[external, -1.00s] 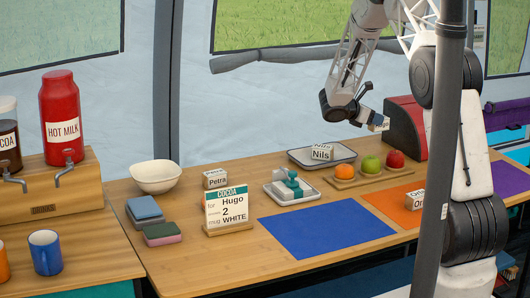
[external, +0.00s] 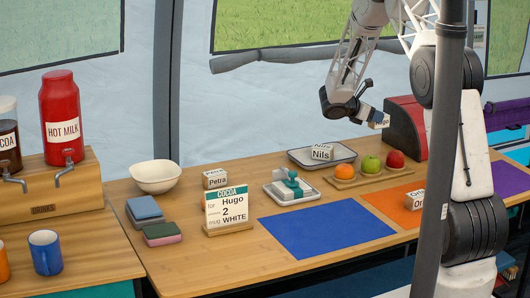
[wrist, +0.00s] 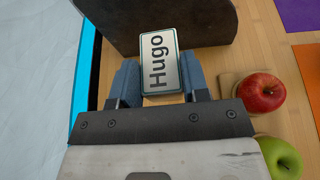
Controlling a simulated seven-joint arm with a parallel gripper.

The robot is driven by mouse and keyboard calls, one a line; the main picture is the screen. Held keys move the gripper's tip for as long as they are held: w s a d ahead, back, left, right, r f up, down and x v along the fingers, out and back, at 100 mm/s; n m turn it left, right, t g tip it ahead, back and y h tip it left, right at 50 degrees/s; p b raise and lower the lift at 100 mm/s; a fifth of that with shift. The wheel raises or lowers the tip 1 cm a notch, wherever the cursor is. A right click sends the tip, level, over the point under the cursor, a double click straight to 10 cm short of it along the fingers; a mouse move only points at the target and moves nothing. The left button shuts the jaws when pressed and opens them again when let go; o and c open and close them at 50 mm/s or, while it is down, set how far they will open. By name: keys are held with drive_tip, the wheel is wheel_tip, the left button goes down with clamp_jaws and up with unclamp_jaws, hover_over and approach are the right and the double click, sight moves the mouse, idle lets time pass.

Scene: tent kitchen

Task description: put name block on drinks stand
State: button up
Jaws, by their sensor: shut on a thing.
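My gripper (external: 366,115) is raised above the back of the table, near the red and dark box. It is shut on the Hugo name block (external: 379,120), a small pale block with dark lettering. In the wrist view the Hugo block (wrist: 160,62) sits between the two blue-grey fingertips (wrist: 161,80), its label facing the camera. The drinks stand (external: 50,195), a wooden stand marked DRINKS, is at the far left. It carries a red HOT MILK flask (external: 62,118) and a cocoa jar (external: 8,140), with grey taps at its front.
The Petra block (external: 215,179), white bowl (external: 155,176), Hugo order card (external: 227,208) and stamp tray (external: 291,188) stand on the table. The Nils block (external: 322,153) is on a grey tray. Fruit (external: 371,164) sits beneath my gripper. The blue mat (external: 325,226) is clear.

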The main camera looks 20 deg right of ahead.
drive_tip(key=shift+a, duration=0.15)
drive_tip(key=w+a+r+n+t, duration=0.1)
drive_tip(key=a+n+t, duration=0.35)
drive_tip(key=a, duration=2.45)
drive_tip(key=s+a+r+n+t+y, duration=0.15)
drive_tip(key=s+a, duration=0.25)
drive_tip(key=a, duration=1)
drive_tip(key=s+a+n+t+y, duration=0.2)
drive_tip(key=s+a+n+t, duration=0.15)
drive_tip(key=a, duration=0.95)
drive_tip(key=s+a+n+t+y, duration=0.1)
drive_tip(key=s+a+n+y, duration=0.1)
drive_tip(key=s+a, duration=0.8)
drive_tip(key=s+a+n+t+y, duration=0.25)
drive_tip(key=s+a, duration=0.45)
drive_tip(key=a, duration=0.4)
drive_tip(key=s+a+n+y, duration=0.2)
drive_tip(key=s+a, duration=0.5)
drive_tip(key=s, duration=0.4)
drive_tip(key=s+a+n+y, duration=0.1)
drive_tip(key=s+a+y, duration=0.2)
drive_tip(key=s+a, duration=0.4)
drive_tip(key=shift+s+a+r+n, duration=0.2)
drive_tip(key=shift+s+r+n, duration=0.2)
drive_tip(key=shift+s, duration=1.65)
drive_tip(key=shift+a, duration=0.1)
